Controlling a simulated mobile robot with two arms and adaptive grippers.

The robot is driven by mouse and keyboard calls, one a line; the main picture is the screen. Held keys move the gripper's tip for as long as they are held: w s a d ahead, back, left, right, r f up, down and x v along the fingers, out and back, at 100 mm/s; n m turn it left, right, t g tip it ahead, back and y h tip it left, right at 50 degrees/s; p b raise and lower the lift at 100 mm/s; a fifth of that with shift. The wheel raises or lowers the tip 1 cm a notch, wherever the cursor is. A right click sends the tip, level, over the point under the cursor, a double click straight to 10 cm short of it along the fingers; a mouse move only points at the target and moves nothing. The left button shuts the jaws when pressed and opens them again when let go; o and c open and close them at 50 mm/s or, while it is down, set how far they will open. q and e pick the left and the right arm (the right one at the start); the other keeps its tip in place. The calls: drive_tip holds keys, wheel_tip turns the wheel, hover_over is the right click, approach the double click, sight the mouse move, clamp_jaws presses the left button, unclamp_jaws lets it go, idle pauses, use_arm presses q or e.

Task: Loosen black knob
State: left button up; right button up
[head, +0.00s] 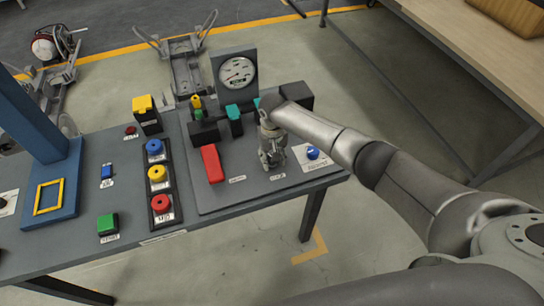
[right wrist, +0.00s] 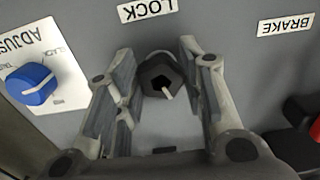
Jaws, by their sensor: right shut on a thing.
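The black knob (right wrist: 162,76) is a small dark, many-sided knob with a pale pointer line. It sits on the grey panel (right wrist: 225,25) beside the LOCK label (right wrist: 147,9). My right gripper (right wrist: 158,72) has its two grey fingers on either side of the knob and is shut on it. In the head view my right gripper (head: 271,153) points down at the panel and hides the knob. My left gripper is in neither view.
The blue ADJUST knob (head: 312,153) is close to the right of my gripper. The red brake handle (head: 212,163) is close on the left. A gauge (head: 237,73) stands behind. Blue, yellow and red buttons (head: 158,173) line up further left.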

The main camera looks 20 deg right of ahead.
drive_tip(key=n, duration=0.4)
drive_tip(key=shift+n, duration=0.3)
drive_tip(key=n, duration=0.5)
drive_tip(key=shift+d+f+n, duration=0.1)
drive_tip(key=shift+n, duration=0.2)
drive_tip(key=n+b, duration=0.1)
drive_tip(key=n, duration=0.4)
drive_tip(key=shift+w+d, duration=0.1)
drive_tip(key=n, duration=0.4)
drive_tip(key=shift+n+b, duration=0.3)
drive_tip(key=shift+f, duration=0.1)
drive_tip(key=o, duration=1)
drive_tip(key=shift+w, duration=0.1)
